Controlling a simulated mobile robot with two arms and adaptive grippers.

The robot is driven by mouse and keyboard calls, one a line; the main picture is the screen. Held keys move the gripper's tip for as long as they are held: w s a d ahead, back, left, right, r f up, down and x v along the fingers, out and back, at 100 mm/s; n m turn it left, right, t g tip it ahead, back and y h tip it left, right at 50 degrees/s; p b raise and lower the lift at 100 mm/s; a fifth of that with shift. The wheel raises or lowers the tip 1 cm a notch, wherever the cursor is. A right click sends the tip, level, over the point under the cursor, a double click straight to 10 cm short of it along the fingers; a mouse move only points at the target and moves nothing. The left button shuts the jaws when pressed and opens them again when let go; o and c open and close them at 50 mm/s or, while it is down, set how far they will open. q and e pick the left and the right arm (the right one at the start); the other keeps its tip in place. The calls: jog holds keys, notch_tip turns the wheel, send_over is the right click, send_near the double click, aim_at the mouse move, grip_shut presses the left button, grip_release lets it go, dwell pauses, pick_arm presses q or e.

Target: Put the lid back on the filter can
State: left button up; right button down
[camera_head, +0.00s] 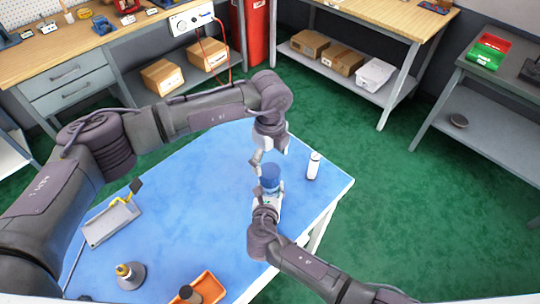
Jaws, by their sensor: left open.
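A blue cylinder (269,180), which looks like the filter can or its lid, stands near the right edge of the blue table. Whether its lid is a separate piece or seated on it is too small to tell. My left gripper (271,157) points down just above the cylinder, with its fingers apart and nothing seen between them. My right gripper (266,199) reaches in from below, right at the cylinder's near side. Whether its fingers are closed on it is hidden.
A white bottle (313,166) stands right of the cylinder. On the blue table (190,220) are a grey tray (110,222) with a yellow-handled tool, a grey cone-shaped item (131,277) and an orange bin (206,290). The middle of the table is clear.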

aim_at(270, 170)
pick_arm(q)
notch_tip(270, 170, down, 8)
jog(key=shift+r, duration=0.25)
